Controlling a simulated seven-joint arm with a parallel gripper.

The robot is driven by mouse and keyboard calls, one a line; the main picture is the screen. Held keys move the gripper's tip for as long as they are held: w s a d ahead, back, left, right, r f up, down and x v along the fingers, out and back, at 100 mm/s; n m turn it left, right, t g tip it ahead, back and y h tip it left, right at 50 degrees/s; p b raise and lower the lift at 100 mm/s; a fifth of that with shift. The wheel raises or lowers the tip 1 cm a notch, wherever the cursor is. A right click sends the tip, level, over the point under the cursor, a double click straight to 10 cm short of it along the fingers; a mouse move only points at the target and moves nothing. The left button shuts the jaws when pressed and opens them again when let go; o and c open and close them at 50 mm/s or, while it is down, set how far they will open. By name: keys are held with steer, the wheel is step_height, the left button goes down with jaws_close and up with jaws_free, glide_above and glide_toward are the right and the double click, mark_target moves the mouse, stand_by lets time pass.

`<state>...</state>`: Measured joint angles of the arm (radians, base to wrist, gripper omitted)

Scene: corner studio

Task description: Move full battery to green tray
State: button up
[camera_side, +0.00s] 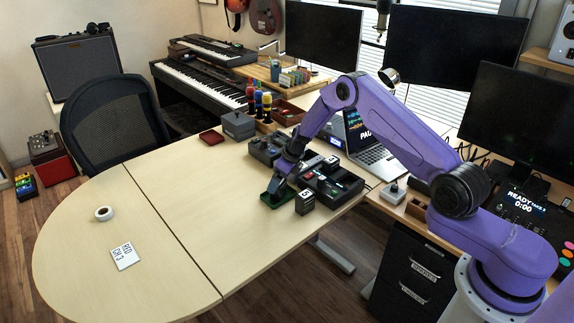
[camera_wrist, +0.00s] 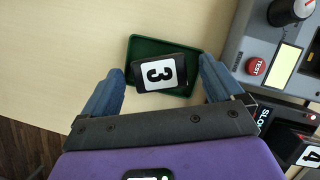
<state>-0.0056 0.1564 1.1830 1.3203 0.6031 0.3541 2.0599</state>
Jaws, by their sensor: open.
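The green tray (camera_wrist: 140,46) lies on the pale table; it also shows under my gripper in the side view (camera_side: 268,203). My gripper (camera_wrist: 162,70) is open, with one finger on each side of this battery and visible gaps between. In the side view my gripper (camera_side: 277,186) is low over the tray and hides the battery. No charge level of the battery can be read.
A grey tester (camera_wrist: 257,48) with a red TEST button stands right of the tray. A second battery (camera_wrist: 297,151), labelled "4", is at the lower right; a dark block stands beside the tray (camera_side: 305,203). A red tray (camera_side: 211,137) lies farther back. The left table is mostly clear.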

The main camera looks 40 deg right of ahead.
steer(key=v, duration=1)
steer(key=s+a+r+n+g+y, duration=0.1)
steer(key=s+a+r+n+g, duration=0.1)
steer(key=s+a+r+n, duration=0.6)
steer(key=s+a+r+n+g, duration=0.1)
steer(key=s+a+r+n, duration=0.3)
steer(key=s+a+n, duration=0.7)
steer(key=s+d+r+n, duration=0.1)
steer(key=s+d+n, duration=0.1)
steer(key=s+n, duration=0.6)
steer(key=s+d+r+n+h, duration=0.1)
steer(key=s+d+n, duration=0.2)
steer(key=s+n, duration=0.5)
steer(key=s+d+r+n+g+h, duration=0.1)
steer(key=s+d+n, duration=0.2)
steer(key=s+n, duration=0.6)
steer(key=shift+s+r, duration=0.35)
steer(key=shift+s, duration=0.7)
